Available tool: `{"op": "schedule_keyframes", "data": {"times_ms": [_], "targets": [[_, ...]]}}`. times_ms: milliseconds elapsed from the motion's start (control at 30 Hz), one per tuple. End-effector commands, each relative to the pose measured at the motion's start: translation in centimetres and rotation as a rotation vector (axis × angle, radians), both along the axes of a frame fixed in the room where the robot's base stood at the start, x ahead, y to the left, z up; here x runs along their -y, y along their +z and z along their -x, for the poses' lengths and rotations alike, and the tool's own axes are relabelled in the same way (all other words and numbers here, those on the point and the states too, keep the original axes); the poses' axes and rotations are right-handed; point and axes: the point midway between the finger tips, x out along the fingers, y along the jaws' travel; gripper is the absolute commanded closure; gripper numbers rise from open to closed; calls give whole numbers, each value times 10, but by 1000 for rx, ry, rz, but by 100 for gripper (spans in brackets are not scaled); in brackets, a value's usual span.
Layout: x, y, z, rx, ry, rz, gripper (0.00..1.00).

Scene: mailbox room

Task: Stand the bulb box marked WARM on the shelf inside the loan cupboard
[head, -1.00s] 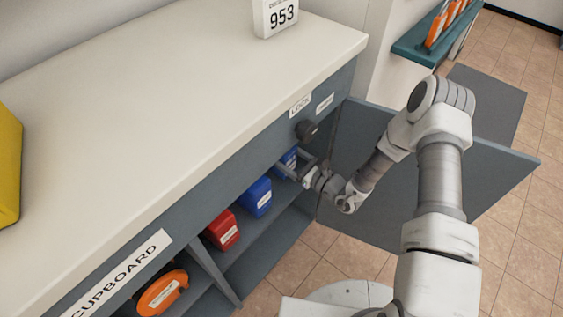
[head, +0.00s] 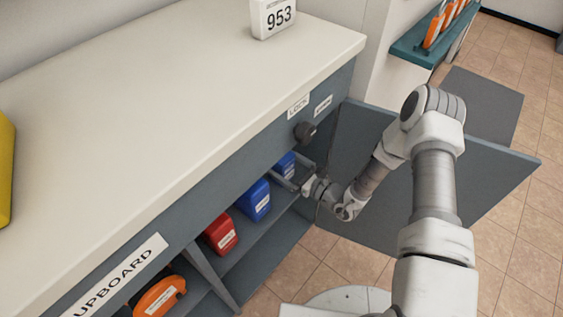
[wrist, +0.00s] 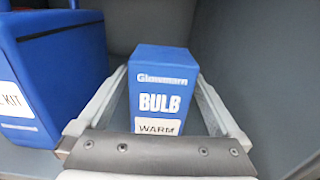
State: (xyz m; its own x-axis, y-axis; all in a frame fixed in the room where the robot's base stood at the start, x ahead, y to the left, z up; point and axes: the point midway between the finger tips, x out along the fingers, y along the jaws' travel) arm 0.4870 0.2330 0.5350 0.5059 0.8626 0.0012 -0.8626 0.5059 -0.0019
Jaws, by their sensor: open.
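The blue bulb box marked WARM (wrist: 163,92) stands upright on the shelf (head: 262,238) inside the open cupboard. In the head view the box (head: 286,163) is at the right end of the row, partly hidden by my gripper. My gripper (head: 292,176) reaches in from the right. In the wrist view its two fingers are spread, one on each side of the box. The jaws are open, and the box's lower front is hidden behind the gripper body.
A larger blue case (wrist: 62,75) stands left of the box, also seen in the head view (head: 255,201). The open door (head: 420,190) is beside my arm; a dark knob (head: 305,132) is above.

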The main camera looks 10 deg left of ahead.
Motion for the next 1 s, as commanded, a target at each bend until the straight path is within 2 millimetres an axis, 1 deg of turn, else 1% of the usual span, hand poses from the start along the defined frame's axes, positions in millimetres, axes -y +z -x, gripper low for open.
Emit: {"op": "schedule_keyframes", "data": {"times_ms": [167, 300, 400, 500, 600, 700, 1000], "targets": [[30, 2, 16, -5, -7, 1, 0], [57, 2, 32, -5, -7, 1, 0], [74, 2, 42, -4, -7, 1, 0], [88, 1, 50, -3, -6, 2, 0], [96, 0, 56, -3, -4, 2, 0], [100, 0, 59, -2, -3, 0, 0], [101, 0, 59, -1, -2, 0, 0]]}}
